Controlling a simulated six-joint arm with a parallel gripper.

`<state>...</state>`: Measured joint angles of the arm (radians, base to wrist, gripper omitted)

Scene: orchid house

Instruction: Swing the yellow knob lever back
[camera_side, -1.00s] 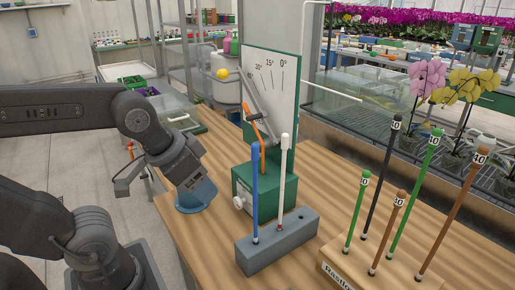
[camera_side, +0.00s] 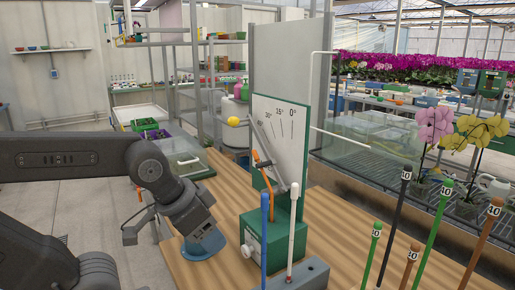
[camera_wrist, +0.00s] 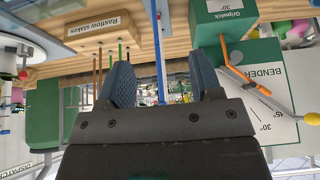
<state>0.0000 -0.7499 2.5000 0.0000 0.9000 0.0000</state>
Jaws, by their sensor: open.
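The grey lever (camera_side: 267,147) with its yellow knob (camera_side: 233,121) leans left, across the left part of the white angle board (camera_side: 289,109). The wrist view shows the bender upside down at right, with the lever (camera_wrist: 262,90) slanting over the board. My gripper (camera_wrist: 163,80) is open and empty, both fingers apart. In the side view my wrist is left of the bender, well apart from the knob; the fingertips are not clear there.
A grey block (camera_side: 301,276) in front holds an upright blue stake (camera_side: 264,240) and a white one (camera_side: 292,232). Several labelled stakes stand at right, rising from a rack (camera_wrist: 98,28). A blue round thing (camera_side: 203,247) is under my wrist. Bare wood (camera_side: 335,225) lies right of the bender.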

